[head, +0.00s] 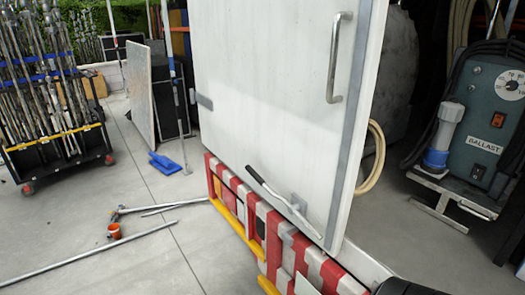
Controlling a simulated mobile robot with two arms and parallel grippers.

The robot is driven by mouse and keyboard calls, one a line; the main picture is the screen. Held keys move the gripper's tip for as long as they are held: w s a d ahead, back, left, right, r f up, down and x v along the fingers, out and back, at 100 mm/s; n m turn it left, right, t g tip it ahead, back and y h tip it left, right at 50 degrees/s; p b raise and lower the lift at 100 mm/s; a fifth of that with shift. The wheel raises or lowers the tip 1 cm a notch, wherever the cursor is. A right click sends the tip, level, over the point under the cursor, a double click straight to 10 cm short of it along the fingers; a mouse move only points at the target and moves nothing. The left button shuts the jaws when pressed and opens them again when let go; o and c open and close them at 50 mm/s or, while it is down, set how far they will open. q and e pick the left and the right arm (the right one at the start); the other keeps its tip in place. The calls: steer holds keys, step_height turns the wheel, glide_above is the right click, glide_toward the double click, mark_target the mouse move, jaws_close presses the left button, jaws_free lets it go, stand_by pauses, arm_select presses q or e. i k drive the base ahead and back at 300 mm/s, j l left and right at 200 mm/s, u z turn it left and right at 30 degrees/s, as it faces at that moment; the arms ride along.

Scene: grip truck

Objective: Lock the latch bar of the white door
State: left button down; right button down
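The white door (270,95) of the truck fills the upper middle of the head view. It stands ajar, with the dark interior showing past its right edge. A grey D-shaped handle (332,60) is fixed near its upper right. The latch bar (284,203) is at the door's lower right, slanting from a dark grip at upper left down to the right. It passes a small grey bracket (298,202) on the door. I cannot tell whether its lower end engages anything.
A red-and-white striped bumper (285,240) with yellow parts runs below the door. A ballast unit (485,125) and a coiled hose (376,158) are at right. A pole cart (55,145) stands at left. Poles (90,252) and an orange cup (114,231) lie on the pavement.

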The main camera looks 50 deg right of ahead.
mark_target(294, 209)
steer(key=z, duration=1.55)
